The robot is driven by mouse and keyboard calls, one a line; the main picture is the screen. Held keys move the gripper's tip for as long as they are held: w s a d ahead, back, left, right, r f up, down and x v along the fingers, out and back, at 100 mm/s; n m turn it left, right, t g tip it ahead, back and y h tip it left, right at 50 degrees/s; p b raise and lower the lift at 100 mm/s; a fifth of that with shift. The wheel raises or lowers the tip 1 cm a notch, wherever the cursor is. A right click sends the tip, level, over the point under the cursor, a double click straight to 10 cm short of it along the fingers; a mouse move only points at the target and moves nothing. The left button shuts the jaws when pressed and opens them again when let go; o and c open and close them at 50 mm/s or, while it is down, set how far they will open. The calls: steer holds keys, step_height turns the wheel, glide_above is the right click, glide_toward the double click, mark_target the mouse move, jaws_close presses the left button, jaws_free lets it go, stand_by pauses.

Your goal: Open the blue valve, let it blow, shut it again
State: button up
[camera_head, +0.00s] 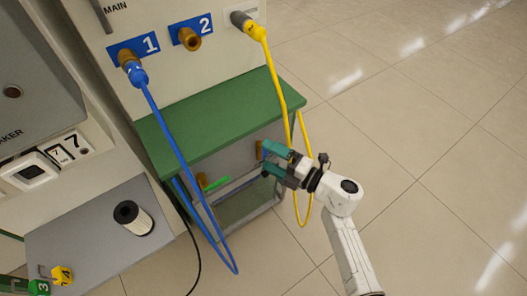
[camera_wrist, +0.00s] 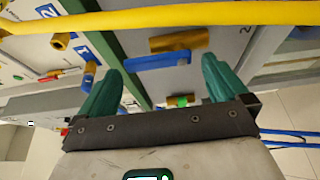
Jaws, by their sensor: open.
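The blue valve shows in the wrist view as a flat blue lever (camera_wrist: 150,62) beside a short brass body (camera_wrist: 180,41). The lever lies roughly along the brass body in that view. My gripper (camera_wrist: 161,72) is open, with one teal finger on each side of the lever's picture position. I see no contact, and the gap in depth is hard to judge. In the head view my gripper (camera_head: 267,160) is at the right of the lower panel under the green bench top, where it hides most of the valve.
A green lever (camera_head: 216,183) sits on the same panel, left of my gripper. The green bench top (camera_head: 215,120) is above it. A yellow hose (camera_head: 281,88) hangs close by, and a blue hose (camera_head: 170,135) loops down from port 1. Open floor (camera_head: 420,130) lies to the right.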

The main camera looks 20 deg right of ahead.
steer(key=v, duration=0.7)
steer(key=shift+s+p, duration=0.2)
steer(key=shift+p, duration=0.1)
steer(key=shift+d, duration=0.15)
steer(key=w+d+r+m+t+h+p, duration=0.2)
steer(key=d+r+m+t+h+p, duration=0.2)
steer(key=d+r+m+h, duration=0.6)
steer(key=s+d+m+g+h+p, duration=0.3)
steer(key=s+d+m+g+h, duration=0.2)
steer(key=d+m+h, duration=0.4)
steer(key=s+a+f+m+g+y+p, duration=0.1)
steer(key=s+a+m+g+y+p, duration=0.1)
steer(key=s+a+g, duration=0.4)
steer(key=s+a+f+m+g+y+p, duration=0.2)
steer(key=s+a+g+y, duration=0.4)
steer(key=s, duration=0.9)
steer(key=a+m+p, duration=0.1)
steer(key=m, duration=0.1)
steer(key=shift+a+m+g, duration=0.25)
steer(key=shift+m+g, duration=0.05)
steer(key=shift+m, duration=0.1)
steer(key=shift+s, duration=0.1)
